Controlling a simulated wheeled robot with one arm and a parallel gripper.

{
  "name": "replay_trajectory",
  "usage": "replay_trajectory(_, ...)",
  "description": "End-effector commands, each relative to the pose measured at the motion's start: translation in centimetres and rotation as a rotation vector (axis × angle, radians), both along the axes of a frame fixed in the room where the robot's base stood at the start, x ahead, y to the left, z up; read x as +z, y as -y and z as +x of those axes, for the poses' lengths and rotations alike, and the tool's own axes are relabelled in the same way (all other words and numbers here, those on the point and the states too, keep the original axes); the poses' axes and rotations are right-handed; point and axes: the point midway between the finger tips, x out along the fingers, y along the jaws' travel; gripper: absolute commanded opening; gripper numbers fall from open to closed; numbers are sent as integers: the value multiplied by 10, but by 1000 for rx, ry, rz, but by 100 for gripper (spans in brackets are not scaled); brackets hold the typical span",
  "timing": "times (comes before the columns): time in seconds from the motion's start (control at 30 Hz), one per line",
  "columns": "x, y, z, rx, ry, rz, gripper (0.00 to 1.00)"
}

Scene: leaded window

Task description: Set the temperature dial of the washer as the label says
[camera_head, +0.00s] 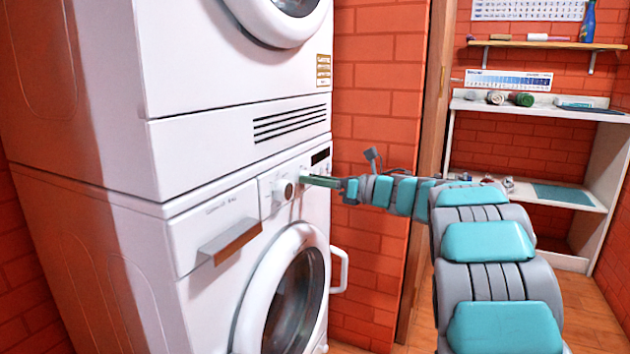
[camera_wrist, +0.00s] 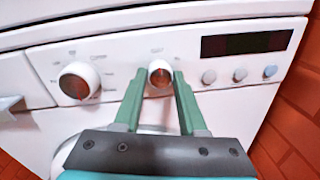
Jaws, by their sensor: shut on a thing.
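The white washer (camera_head: 215,225) is the lower machine of a stack. Its panel has a larger left dial (camera_wrist: 78,82), also visible in the head view (camera_head: 283,190), and a smaller dial (camera_wrist: 160,70) to its right. I cannot read the marks around either dial, so I cannot tell which is for temperature. My gripper (camera_head: 306,181) reaches the panel from the right. In the wrist view its green fingers are shut on the smaller dial, one on each side. A small gold label (camera_head: 323,70) is on the upper machine; its text is too small to read.
A dark display (camera_wrist: 243,43) and several round buttons (camera_wrist: 239,75) are right of the held dial. A drawer handle (camera_head: 230,243), the round door (camera_head: 290,300) and its handle (camera_head: 340,270) lie below. A brick wall (camera_head: 375,100) stands to the right.

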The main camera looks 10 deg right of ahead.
Motion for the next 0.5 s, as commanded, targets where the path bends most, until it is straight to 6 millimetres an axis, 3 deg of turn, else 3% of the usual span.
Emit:
replay_trajectory(0.03, 0, 0, 0, 0, 0, 0, 24)
replay_trajectory(0.27, 0, 0, 0, 0, 0, 0, 0)
replay_trajectory(0.5, 0, 0, 0, 0, -3, 1, 0)
